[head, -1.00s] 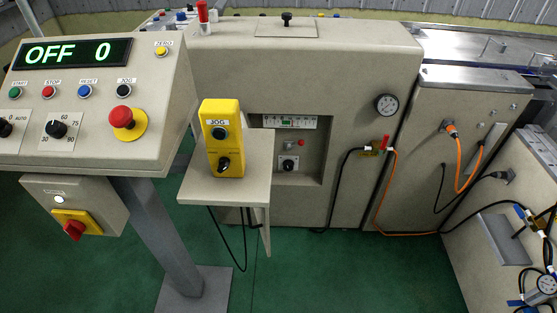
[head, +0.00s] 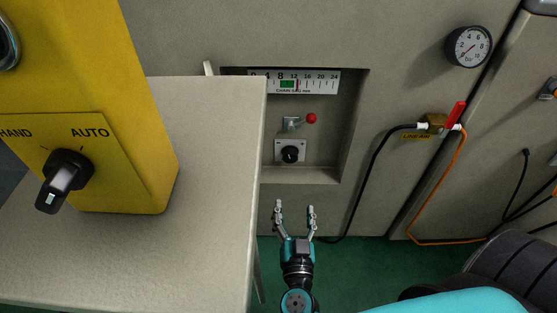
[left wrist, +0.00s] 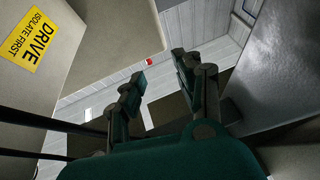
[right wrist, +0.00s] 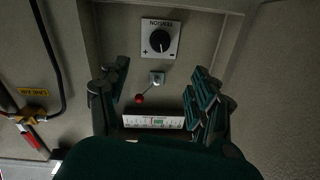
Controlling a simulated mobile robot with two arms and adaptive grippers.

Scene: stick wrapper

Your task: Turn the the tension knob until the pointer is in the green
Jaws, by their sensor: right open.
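The tension knob (head: 290,154) is black on a pale square plate in a recess of the grey machine. It also shows in the right wrist view (right wrist: 160,41), on a plate with plus and minus marks. Above it is a white scale (head: 320,82) with a green band (head: 287,84). A thin pointer mark seems to stand near the band's right edge, too small to place exactly. My right gripper (head: 295,207) is open and empty, below the knob and apart from it. My left gripper (left wrist: 162,66) is open and empty, outside the head view.
A red-tipped lever (head: 311,118) sits between scale and knob. A shelf (head: 215,180) with a yellow pendant box (head: 100,100) stands left of the recess. A black hose (head: 370,180) and a red-handled valve (head: 455,116) are to the right.

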